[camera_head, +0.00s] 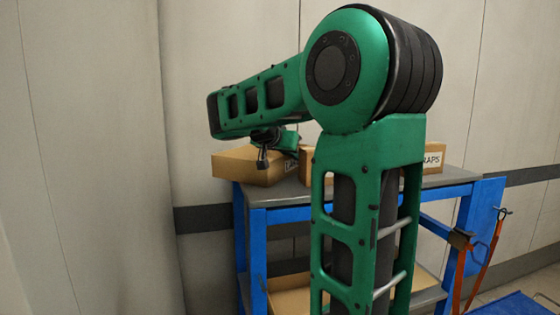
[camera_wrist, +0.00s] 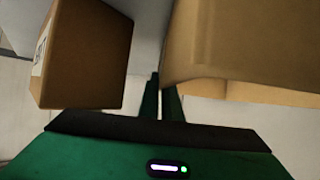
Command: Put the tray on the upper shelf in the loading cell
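No tray that I can make out with certainty shows in either view. The blue shelf rack (camera_head: 255,236) stands behind my green arm, with a grey upper shelf (camera_head: 268,192) and a lower shelf partly hidden by the arm. My gripper (camera_wrist: 161,84) is over the upper shelf, between two cardboard boxes. Its fingers are close together with only a narrow gap and nothing visible between them. The right fingertip is partly hidden by the box at the right.
A cardboard box (camera_head: 250,166) stands on the left of the upper shelf; a labelled box (camera_head: 432,159) stands at right. A cardboard container (camera_head: 290,298) sits on the lower shelf. A wall is close behind.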

